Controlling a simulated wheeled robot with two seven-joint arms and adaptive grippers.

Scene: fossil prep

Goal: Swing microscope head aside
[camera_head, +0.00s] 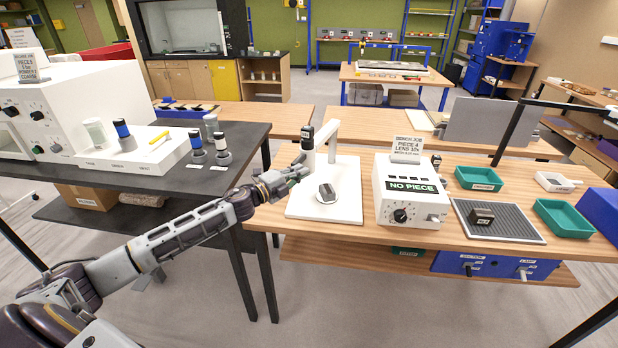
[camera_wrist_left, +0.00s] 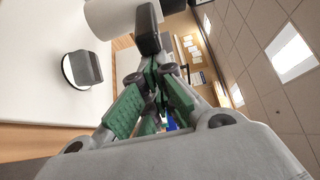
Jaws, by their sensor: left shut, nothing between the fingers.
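The microscope is white, with a flat base (camera_head: 342,207), an arm (camera_head: 328,132) and a head (camera_head: 308,147) topped by a black part. The head is on the left of the base. A small grey piece (camera_head: 327,193) sits on the base; in the left wrist view the piece (camera_wrist_left: 88,68) rests on a round stage. My left gripper (camera_head: 302,172) is shut and empty, just below the head at the base's left edge. In the left wrist view a black knob-like part (camera_wrist_left: 147,30) stands right beyond my fingertips (camera_wrist_left: 153,72); I cannot tell whether they touch it.
A white box (camera_head: 405,209) with a "NO PIECE" display stands right of the microscope. Green trays (camera_head: 478,178) and a ribbed grey mat (camera_head: 515,232) lie farther right. A dark table (camera_head: 100,213) with a white machine and vials is at the left, under my left arm.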

